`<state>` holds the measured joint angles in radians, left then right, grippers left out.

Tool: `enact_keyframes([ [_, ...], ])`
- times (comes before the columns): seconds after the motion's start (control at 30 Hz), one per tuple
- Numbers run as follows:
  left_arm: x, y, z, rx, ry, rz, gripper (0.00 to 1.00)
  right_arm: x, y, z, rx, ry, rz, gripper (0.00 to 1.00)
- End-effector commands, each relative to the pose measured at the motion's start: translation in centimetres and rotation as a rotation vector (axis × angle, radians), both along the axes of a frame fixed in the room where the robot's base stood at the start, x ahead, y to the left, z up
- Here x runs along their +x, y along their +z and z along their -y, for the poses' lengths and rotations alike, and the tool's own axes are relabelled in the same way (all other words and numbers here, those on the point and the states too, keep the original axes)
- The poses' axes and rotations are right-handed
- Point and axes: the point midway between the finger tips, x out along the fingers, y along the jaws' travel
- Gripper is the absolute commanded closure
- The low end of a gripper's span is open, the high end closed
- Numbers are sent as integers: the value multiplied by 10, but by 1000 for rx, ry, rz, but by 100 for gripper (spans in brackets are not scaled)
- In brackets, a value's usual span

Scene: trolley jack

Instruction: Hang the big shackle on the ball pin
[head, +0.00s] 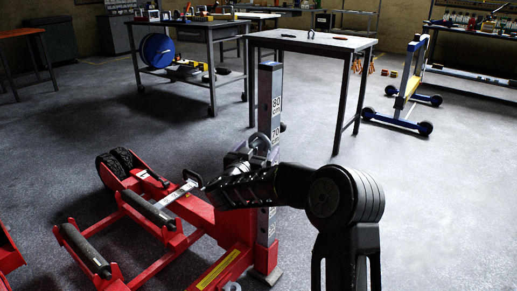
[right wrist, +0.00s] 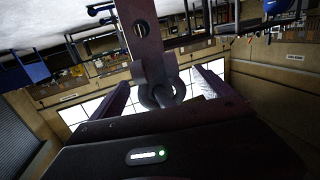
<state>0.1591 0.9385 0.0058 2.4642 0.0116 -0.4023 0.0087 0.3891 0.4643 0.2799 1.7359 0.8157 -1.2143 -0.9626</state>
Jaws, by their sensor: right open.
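The big shackle (head: 264,139) shows in the head view as a grey metal bow in front of the upright marked post (head: 264,95), near its 70 mark. In the right wrist view the shackle (right wrist: 148,72) sits between the two fingers of my right gripper (right wrist: 160,92), with clear gaps at both sides. The right gripper (head: 241,158) is open around it. A dark plate with a round hole (right wrist: 142,30) runs up from the shackle in that view. I cannot make out the ball pin or whether the shackle hangs on it. My left gripper is not in view.
The red trolley jack (head: 215,220) with rollers and black wheels stands below and left of my right arm. A table (head: 340,44) stands behind the post. A workbench (head: 185,24) is at the back left, a blue wheeled frame (head: 407,90) at the right.

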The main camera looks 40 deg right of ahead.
Motion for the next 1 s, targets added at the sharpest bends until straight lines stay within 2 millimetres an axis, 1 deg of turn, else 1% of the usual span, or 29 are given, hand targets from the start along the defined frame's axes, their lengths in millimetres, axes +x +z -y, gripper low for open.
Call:
enact_keyframes([
  [0.1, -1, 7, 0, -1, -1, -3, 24, -7, 4, -13, -1, 2, 0, 10],
  [0.3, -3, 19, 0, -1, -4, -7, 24, -26, 7, -40, -2, 3, 0, 10],
  [0.43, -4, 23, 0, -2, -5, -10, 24, -35, 6, -54, -2, 1, 1, 10],
  [0.6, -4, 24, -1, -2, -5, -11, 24, -40, 5, -60, -1, 0, 2, 10],
  [1.0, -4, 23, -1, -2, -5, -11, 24, -40, 5, -60, -2, -1, 2, 10],
])
